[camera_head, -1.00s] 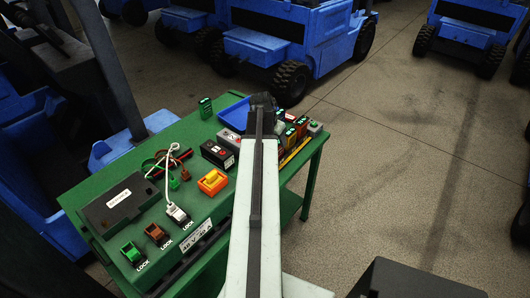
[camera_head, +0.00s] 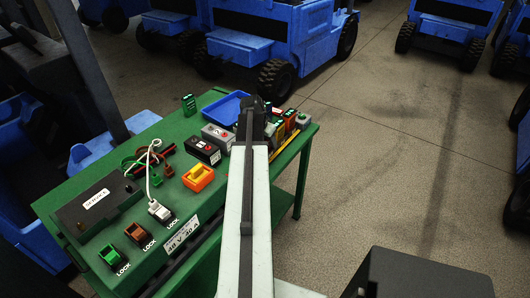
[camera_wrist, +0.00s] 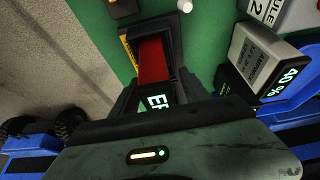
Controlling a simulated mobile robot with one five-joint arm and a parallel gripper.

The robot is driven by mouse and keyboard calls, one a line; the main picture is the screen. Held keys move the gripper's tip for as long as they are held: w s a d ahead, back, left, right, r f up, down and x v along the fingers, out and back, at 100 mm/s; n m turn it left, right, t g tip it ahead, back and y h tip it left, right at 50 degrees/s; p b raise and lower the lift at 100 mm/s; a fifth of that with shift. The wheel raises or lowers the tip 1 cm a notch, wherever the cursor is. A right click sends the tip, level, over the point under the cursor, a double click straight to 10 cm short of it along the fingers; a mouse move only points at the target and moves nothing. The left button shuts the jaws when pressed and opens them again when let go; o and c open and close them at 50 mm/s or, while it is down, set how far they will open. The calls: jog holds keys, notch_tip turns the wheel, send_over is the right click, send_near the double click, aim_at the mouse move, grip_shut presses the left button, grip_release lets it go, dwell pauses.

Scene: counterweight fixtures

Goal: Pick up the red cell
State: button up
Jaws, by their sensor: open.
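The red cell (camera_wrist: 153,60) shows in the wrist view as a red body with a dark end bearing partly hidden bright lettering. It sits in a dark holder with a yellow edge strip on the green table. My gripper (camera_wrist: 158,82) is open over it, with a dark finger on either side of the cell. I cannot tell whether the fingers touch it. In the head view my arm hides the gripper and part of the cell group at the table's right end.
A grey-and-black cell reading 40% (camera_wrist: 262,58) stands close to the right of my gripper, near a blue tray, which the head view shows at the back (camera_head: 226,107). A yellow-orange holder (camera_head: 198,178), a black box (camera_head: 97,203) and cables occupy the green table (camera_head: 180,130).

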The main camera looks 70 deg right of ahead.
grip_shut()
dwell(1.4)
